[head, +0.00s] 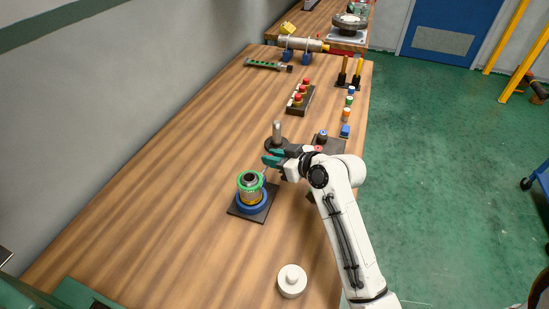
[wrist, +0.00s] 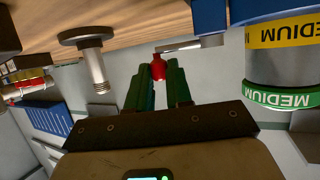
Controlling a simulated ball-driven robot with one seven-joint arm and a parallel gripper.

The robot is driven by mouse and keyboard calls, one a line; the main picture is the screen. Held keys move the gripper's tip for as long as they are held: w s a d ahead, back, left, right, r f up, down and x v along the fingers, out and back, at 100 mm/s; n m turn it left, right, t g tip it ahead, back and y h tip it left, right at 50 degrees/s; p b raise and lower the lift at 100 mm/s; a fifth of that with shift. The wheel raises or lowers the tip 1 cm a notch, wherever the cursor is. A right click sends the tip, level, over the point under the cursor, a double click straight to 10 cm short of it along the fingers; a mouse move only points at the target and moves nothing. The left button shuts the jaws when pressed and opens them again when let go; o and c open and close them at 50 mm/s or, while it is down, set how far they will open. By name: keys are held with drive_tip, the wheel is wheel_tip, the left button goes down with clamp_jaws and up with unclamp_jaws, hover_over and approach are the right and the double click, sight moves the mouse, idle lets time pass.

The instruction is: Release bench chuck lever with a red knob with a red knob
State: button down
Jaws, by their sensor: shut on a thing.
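The bench chuck (head: 252,204) stands on a dark square plate, with a blue base and a yellow-and-green banded cylinder (head: 250,182) upright in it. In the wrist view the cylinder's yellow and green bands (wrist: 286,97) read "MEDIUM". The lever (wrist: 180,48) is a thin grey bar running from the chuck's blue part to a red knob (wrist: 158,70). My gripper (head: 268,159) is beside the chuck, toward the upper right in the head view. Its green fingers (wrist: 158,76) are shut on the red knob. In the head view the fingers hide the knob.
A metal post on a dark round base (head: 277,134) stands close behind my gripper. A dark control box (head: 328,142) is right of it. A white round piece (head: 291,281) lies near the front. A strip of red buttons (head: 300,97) lies farther back. The table's left side is clear.

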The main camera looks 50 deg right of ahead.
drive_tip(key=shift+w+f+n+y+b, duration=0.1)
drive_tip(key=shift+w+n+y+b, duration=0.35)
drive_tip(key=shift+n+y, duration=0.3)
drive_tip(key=shift+w+n+y, duration=0.1)
drive_tip(key=shift+n+y, duration=0.35)
drive_tip(key=shift+y, duration=0.2)
drive_tip(key=c, duration=1)
unclamp_jaws()
drive_tip(key=shift+c, duration=0.2)
drive_tip(key=b+v, duration=0.1)
drive_tip(key=v, duration=0.9)
drive_tip(key=shift+s+r, duration=0.3)
drive_tip(key=shift+r, duration=0.05)
drive_tip(key=shift+d, duration=0.1)
